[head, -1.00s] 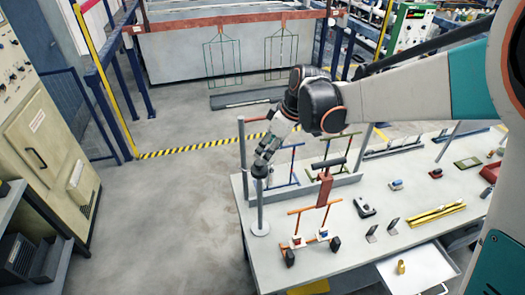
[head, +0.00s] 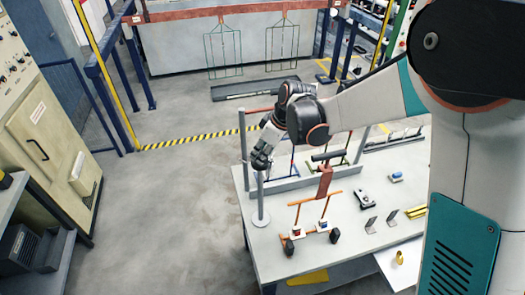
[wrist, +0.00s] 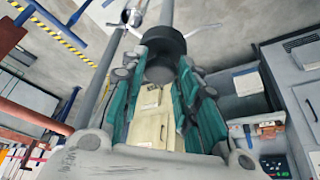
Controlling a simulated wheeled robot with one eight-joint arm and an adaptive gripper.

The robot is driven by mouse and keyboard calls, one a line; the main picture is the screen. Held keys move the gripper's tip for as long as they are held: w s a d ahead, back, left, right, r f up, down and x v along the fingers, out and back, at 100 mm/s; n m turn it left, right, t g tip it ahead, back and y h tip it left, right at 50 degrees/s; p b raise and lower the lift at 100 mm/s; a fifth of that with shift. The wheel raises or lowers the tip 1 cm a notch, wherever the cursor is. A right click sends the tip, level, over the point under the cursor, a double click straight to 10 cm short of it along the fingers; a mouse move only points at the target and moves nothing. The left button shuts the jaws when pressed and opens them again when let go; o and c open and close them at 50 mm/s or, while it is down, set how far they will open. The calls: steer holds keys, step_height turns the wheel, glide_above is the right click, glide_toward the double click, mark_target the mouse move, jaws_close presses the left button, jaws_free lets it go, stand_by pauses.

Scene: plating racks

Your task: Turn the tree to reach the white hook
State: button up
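A slim grey post (head: 261,203) with a round base stands at the table's left corner; I take it as the tree. In the wrist view its shaft (wrist: 167,11) carries a dark collar (wrist: 163,66) with thin metal arms (wrist: 203,29) near it. A pale rounded piece (wrist: 134,17) shows at the left arm. I cannot tell which hook is the white one. My gripper (head: 262,160) is at the top of the post. In the wrist view its teal fingers (wrist: 165,72) are spread, with the collar at their tips. I cannot tell whether they touch it.
A red and orange rack (head: 324,183) with small pale and black pieces stands right of the post. The table (head: 275,262) holds a grey device (head: 367,199) and small stands (head: 371,225). A taller post (head: 243,140) rises behind. Floor on the left is clear.

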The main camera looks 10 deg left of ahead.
jaws_close()
